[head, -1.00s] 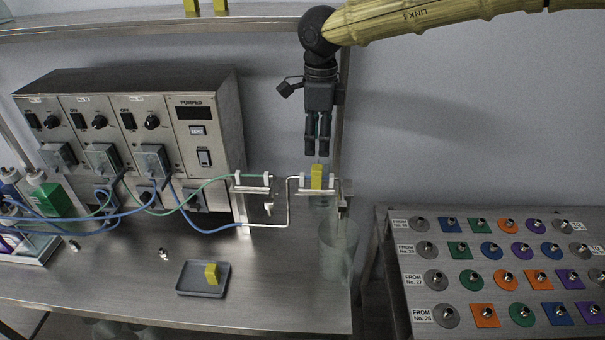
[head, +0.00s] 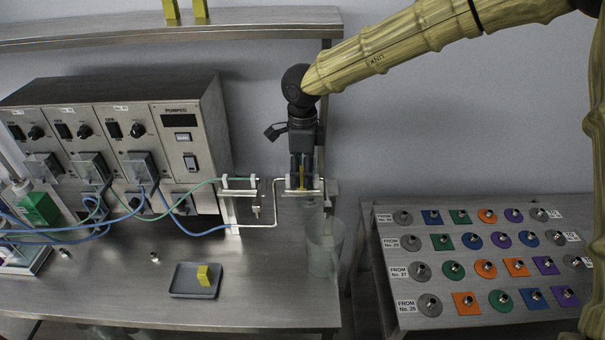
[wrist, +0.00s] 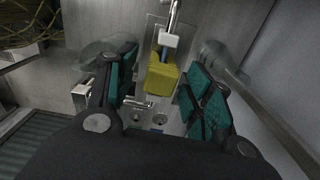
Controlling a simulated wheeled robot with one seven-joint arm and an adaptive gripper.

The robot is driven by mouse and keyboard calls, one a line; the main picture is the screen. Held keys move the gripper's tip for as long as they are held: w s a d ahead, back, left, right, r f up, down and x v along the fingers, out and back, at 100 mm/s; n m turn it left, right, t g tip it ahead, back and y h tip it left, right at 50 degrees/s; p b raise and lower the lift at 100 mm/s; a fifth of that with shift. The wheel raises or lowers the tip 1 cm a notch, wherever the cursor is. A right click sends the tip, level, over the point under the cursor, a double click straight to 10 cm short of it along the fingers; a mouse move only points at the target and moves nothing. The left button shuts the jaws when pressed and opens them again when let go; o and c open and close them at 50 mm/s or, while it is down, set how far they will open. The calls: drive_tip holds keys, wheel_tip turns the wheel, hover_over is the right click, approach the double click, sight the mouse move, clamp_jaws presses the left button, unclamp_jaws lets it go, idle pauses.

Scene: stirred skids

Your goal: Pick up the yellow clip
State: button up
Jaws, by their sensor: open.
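A yellow clip (head: 302,172) sits on the small bracket at the end of the metal tube, beside a white holder. It also shows in the wrist view (wrist: 162,77) as a yellow block on the tube line. My gripper (head: 302,178) points down over the bracket, its fingers overlapping most of the clip in the head view. In the wrist view my gripper (wrist: 161,90) is open, with teal pads to the left and right of the clip and gaps on both sides.
A grey tray (head: 183,291) holds another yellow clip (head: 204,275); more yellow pieces (head: 171,9) stand on the upper shelf. A clear beaker (head: 325,248) stands below the bracket. The pump box (head: 190,150) is to the left, and a panel of coloured fittings (head: 470,270) to the right.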

drive_tip(key=shift+c, duration=0.2)
drive_tip(key=c, duration=0.8)
drive_tip(key=shift+r, duration=0.1)
